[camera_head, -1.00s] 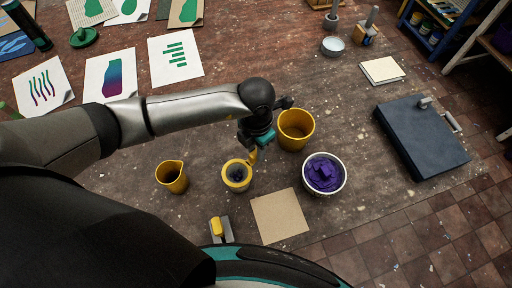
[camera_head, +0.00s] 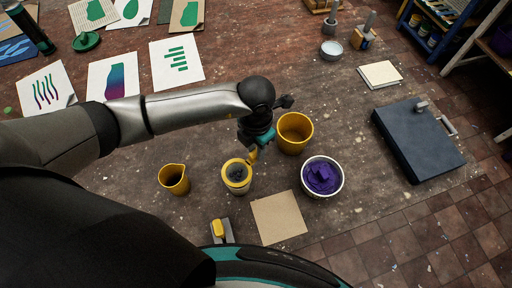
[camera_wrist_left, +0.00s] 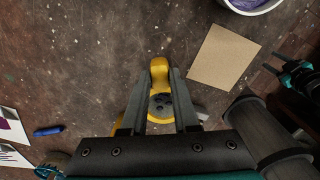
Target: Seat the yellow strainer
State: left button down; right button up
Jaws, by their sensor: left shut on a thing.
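The yellow strainer (camera_head: 237,173) has a round yellow rim and a dark mesh. It is over a pale cup (camera_head: 238,189) left of centre in the head view; I cannot tell whether its rim touches the cup. My left gripper (camera_head: 252,153) is at the upper right of the strainer and is shut on its yellow handle. In the left wrist view the handle (camera_wrist_left: 159,72) shows between the finger ends of the left gripper (camera_wrist_left: 159,80), with the dark mesh (camera_wrist_left: 161,104) behind.
A yellow bucket (camera_head: 295,133) stands just right of my left gripper. A purple-filled bowl (camera_head: 322,176), a yellow jug (camera_head: 174,179) and a tan sheet (camera_head: 278,217) lie around the cup. A yellow-handled tool (camera_head: 219,230) is in front. A dark blue case (camera_head: 420,140) is at the right.

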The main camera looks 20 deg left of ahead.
pick_arm(q)
jog(key=shift+r+p, duration=1.75)
jog(key=shift+r, duration=0.65)
jog(key=shift+f, duration=0.1)
